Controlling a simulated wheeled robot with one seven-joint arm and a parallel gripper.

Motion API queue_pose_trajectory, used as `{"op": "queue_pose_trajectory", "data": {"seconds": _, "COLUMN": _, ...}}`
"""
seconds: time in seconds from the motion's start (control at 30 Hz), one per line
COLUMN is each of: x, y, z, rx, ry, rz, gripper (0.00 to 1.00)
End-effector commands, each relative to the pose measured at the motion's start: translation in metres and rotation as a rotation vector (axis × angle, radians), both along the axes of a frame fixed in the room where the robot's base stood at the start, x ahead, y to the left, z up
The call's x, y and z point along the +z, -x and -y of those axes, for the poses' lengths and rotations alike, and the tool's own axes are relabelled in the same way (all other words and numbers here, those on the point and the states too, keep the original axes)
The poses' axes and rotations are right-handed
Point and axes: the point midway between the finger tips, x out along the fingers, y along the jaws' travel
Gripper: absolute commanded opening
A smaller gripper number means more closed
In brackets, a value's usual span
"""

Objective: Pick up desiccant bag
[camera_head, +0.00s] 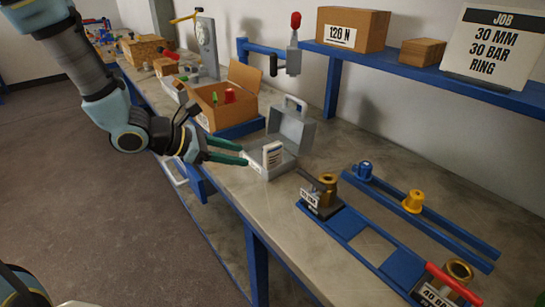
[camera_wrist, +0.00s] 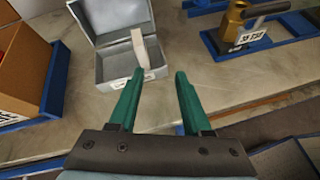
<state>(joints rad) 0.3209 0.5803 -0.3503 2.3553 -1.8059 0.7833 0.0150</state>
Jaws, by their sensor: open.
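The desiccant bag looks to be the small white packet (camera_head: 272,155) with dark print, standing upright in the open grey case (camera_head: 292,128). In the wrist view the pale packet (camera_wrist: 140,48) shows edge-on in the grey case (camera_wrist: 110,70), above and slightly left of my fingertips. My gripper (camera_head: 245,154) has green fingers, spread apart with nothing between them. It is at the left side of the case, apart from the packet. In the wrist view my gripper (camera_wrist: 160,74) is at the case's front right corner.
A cardboard box (camera_head: 228,103) with small parts stands left of the case. A brass fitting (camera_head: 327,188) on a blue rail is to the right. The case's raised lid (camera_head: 297,128) stands behind the packet. Bare bench (camera_head: 240,183) lies in front of the case.

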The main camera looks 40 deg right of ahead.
Motion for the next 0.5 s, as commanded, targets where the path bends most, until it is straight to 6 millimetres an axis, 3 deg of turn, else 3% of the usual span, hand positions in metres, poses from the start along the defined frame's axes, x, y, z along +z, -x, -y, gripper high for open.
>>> {"op": "queue_pose_trajectory", "data": {"seconds": 0.13, "x": -0.003, "y": -0.007, "z": 0.039, "rx": 0.160, "ry": 0.074, "rz": -0.139, "gripper": 0.49}}
{"op": "queue_pose_trajectory", "data": {"seconds": 0.5, "x": -0.014, "y": -0.013, "z": 0.085, "rx": 0.271, "ry": 0.113, "rz": -0.224, "gripper": 0.49}}
